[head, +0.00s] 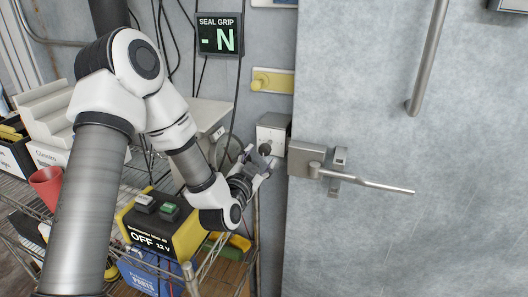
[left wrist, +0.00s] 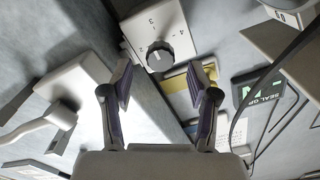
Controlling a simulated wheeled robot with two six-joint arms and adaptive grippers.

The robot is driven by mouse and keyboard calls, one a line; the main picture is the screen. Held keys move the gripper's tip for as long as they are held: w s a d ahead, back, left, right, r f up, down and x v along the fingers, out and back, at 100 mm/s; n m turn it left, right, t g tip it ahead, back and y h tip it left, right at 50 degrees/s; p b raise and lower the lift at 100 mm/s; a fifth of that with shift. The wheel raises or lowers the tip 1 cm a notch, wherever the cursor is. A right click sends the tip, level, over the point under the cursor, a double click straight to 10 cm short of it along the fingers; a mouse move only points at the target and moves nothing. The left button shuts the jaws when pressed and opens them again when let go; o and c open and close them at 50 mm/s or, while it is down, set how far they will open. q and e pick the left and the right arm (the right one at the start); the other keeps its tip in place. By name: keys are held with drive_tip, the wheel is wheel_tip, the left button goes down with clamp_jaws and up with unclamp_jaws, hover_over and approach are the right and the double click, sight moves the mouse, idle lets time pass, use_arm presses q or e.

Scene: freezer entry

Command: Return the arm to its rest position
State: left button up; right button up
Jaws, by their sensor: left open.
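My left arm (head: 85,200) reaches in from the left of the head view and bends down towards the wall beside the door. My left gripper (head: 264,160) is at a small white dial box, close to its dark knob (head: 266,149). In the left wrist view the two fingers of the gripper (left wrist: 162,82) are spread apart with nothing between them. The dial box (left wrist: 175,25), with numbers around its knob (left wrist: 159,57), lies just beyond the fingertips. I cannot tell whether a finger touches the knob. My right gripper is not in view.
The grey freezer door (head: 400,140) has a lever handle (head: 365,184) just right of the dial box. A display (head: 219,33) reads "SEAL GRIP - N". Below my arm are a wire rack, a yellow and black power unit (head: 180,235) reading OFF, and a red cup (head: 47,185).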

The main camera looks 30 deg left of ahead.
use_arm(q)
drive_tip(key=v, duration=0.2)
drive_tip(key=shift+s, duration=0.4)
drive_tip(key=s+d+f+m+g+h, duration=0.1)
drive_tip(key=s+d+f+g, duration=0.25)
drive_tip(key=f, duration=0.55)
drive_tip(key=s+d+f+m+g+h, duration=0.1)
drive_tip(key=s+d+f+g+h, duration=0.2)
drive_tip(key=f, duration=0.7)
drive_tip(key=s+d+f+m+g, duration=0.1)
drive_tip(key=s+d+f+g, duration=0.15)
drive_tip(key=s+f, duration=0.45)
drive_tip(key=s+d+f+n+g, duration=0.3)
drive_tip(key=s+f+n+g, duration=0.3)
drive_tip(key=s, duration=1)
wheel_tip(320, 180, down, 5)
drive_tip(key=g, duration=0.2)
drive_tip(key=shift+s+d+g+h, duration=0.2)
drive_tip(key=shift+s+g+h, duration=0.1)
drive_tip(key=shift+s, duration=0.05)
